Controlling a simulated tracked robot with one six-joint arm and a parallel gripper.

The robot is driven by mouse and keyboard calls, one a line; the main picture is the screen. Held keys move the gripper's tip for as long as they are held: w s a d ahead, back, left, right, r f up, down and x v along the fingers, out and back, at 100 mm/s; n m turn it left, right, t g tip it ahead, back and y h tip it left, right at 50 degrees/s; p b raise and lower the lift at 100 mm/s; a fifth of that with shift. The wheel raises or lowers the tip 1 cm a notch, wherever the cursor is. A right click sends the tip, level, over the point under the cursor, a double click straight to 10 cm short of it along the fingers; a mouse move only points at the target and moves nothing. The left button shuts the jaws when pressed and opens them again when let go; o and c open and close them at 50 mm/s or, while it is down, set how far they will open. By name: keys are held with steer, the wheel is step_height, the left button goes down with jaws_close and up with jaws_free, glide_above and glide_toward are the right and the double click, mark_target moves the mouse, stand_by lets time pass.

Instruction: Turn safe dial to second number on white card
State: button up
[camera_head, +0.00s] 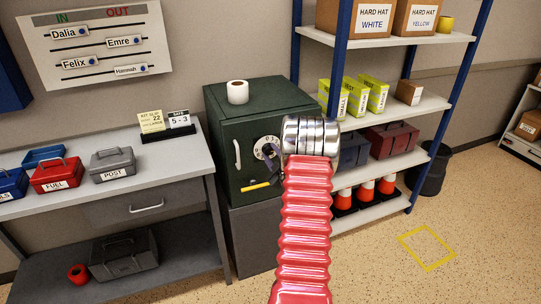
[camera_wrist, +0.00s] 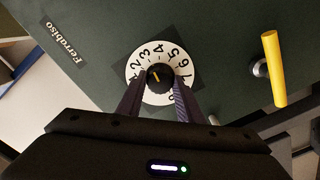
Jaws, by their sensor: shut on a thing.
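The dark green safe (camera_head: 221,113) has a white numbered dial (camera_head: 262,146) on its door, partly hidden by my arm. In the wrist view, the dial (camera_wrist: 139,88) surrounds a black knob (camera_wrist: 161,81) with a yellow mark. The mark points up and left, roughly toward the 2 and 3; the exact number is hard to tell. My gripper (camera_wrist: 160,92) is shut on the knob, a finger on each side; its dark fingers also show beside the dial in the head view (camera_head: 270,173). The white card (camera_head: 179,119) on the desk reads "SAFE 5 - 3".
A yellow-gripped lever (camera_wrist: 273,68) sticks out beside the dial. A pale vertical handle (camera_head: 237,153) is on the door's left. A paper roll (camera_head: 237,92) stands on the safe. A yellow card (camera_head: 151,121) stands beside the white card. Shelves (camera_head: 404,106) stand close on the right.

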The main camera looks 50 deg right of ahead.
steer(key=shift+w+a+n, duration=0.25)
steer(key=shift+n, duration=0.45)
steer(key=o, duration=0.8)
steer(key=shift+c, duration=0.2)
steer(key=o, duration=0.3)
steer(key=shift+s+d, duration=0.1)
steer(key=shift+d, duration=0.05)
steer(key=v, duration=1.3)
steer(key=shift+s, duration=0.35)
steer(key=shift+f, duration=0.15)
